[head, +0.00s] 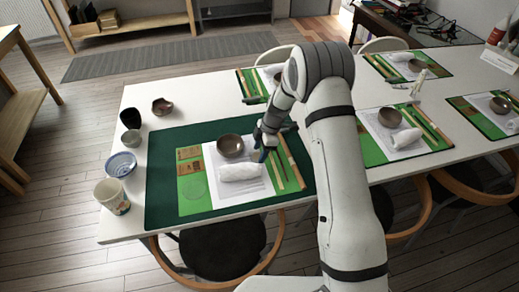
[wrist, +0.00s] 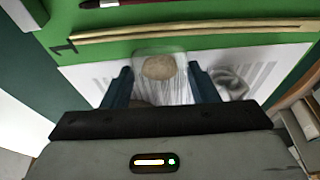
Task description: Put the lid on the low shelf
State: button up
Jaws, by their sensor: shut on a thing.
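My gripper (head: 264,152) is low over the near place setting, just right of the brown bowl (head: 230,146) and the white rolled cloth (head: 240,173). In the wrist view, its two blue fingers (wrist: 161,82) stand on either side of a clear thing with a tan round top (wrist: 158,67), shut on it. I cannot tell for sure whether this is the lid; in the head view my gripper hides it. A clear round disc (head: 195,188) lies on the green mat at the left. A low wooden shelf unit (head: 130,25) stands by the far wall.
The white table (head: 135,222) carries a blue-white bowl (head: 121,164), a patterned cup (head: 112,196) and dark small vessels at its left edge. Long sticks (head: 291,162) lie right of my gripper. Other settings fill the right side. Chairs stand around the table; the floor (head: 60,200) at left is clear.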

jog(key=shift+r, duration=0.1)
jog(key=o, duration=0.6)
jog(key=shift+o, duration=0.2)
